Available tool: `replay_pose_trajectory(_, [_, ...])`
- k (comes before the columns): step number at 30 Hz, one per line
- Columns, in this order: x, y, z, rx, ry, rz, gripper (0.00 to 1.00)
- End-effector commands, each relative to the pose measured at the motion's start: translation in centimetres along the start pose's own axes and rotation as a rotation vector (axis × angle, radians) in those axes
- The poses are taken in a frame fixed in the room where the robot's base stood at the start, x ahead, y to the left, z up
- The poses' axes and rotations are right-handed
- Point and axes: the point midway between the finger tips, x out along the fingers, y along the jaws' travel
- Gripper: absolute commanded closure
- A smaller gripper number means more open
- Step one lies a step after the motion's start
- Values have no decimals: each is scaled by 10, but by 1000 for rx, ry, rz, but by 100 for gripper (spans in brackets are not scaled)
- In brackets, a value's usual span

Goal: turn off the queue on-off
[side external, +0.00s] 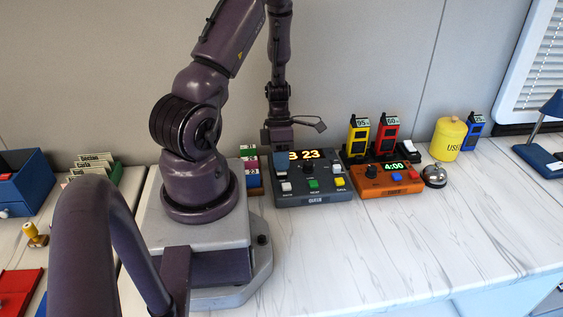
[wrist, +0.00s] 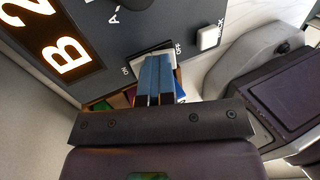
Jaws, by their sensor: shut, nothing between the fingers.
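The queue console (side external: 326,190) is a dark grey box with a lit display reading 23 after a partly hidden letter; in the wrist view the display (wrist: 62,52) shows "B 2". Its on-off switch (wrist: 142,52) sits between small "ON" and "OFF" labels in the wrist view. My gripper (side external: 281,172) is over the left part of the console. In the wrist view my gripper (wrist: 158,60) has its two blue fingers together, with nothing between them, over the switch. The fingers hide most of the switch, so its position and any contact cannot be told.
The console also has a dark knob (side external: 308,168) and several coloured buttons. Coloured blocks (side external: 252,172) stand close on the left. The front counter is clear.

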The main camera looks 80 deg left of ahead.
Motion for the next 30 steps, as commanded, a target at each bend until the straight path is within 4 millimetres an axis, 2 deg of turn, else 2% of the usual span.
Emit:
replay_pose_trajectory(1, [-4, 11, -2, -10, -4, 39, 100])
replay_pose_trajectory(8, [-14, 10, -1, -8, -6, 37, 100])
replay_pose_trajectory(18, [-76, 2, 0, 0, -4, 16, 100])
replay_pose_trajectory(21, [-89, 1, 0, 1, -4, 11, 100])
replay_pose_trajectory(25, [-99, -1, 0, 0, -1, 5, 100])
replay_pose_trajectory(30, [-101, -1, 0, 0, 0, 3, 100])
